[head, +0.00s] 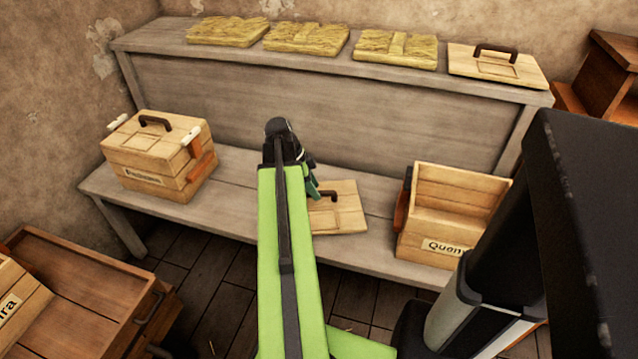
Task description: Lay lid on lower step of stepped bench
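A light wooden lid (347,213) with a dark handle is at the lower step (235,215) of the grey stepped bench, near the front edge. It looks flat, but I cannot tell whether its underside touches the board. My arm hides its left part. My gripper (314,188) is at the left end of the lid's handle, mostly hidden behind my arm's end. Whether its fingers are closed on the handle does not show. A second lid (510,72) with a dark handle lies on the upper step (150,40), at its right end.
An open wooden box (428,243) stands on the lower step to the right. A lidded wooden box (150,185) stands at its left end. Several straw-coloured slabs (305,38) lie on the upper step. A brown wooden drawer unit (95,300) is at the lower left.

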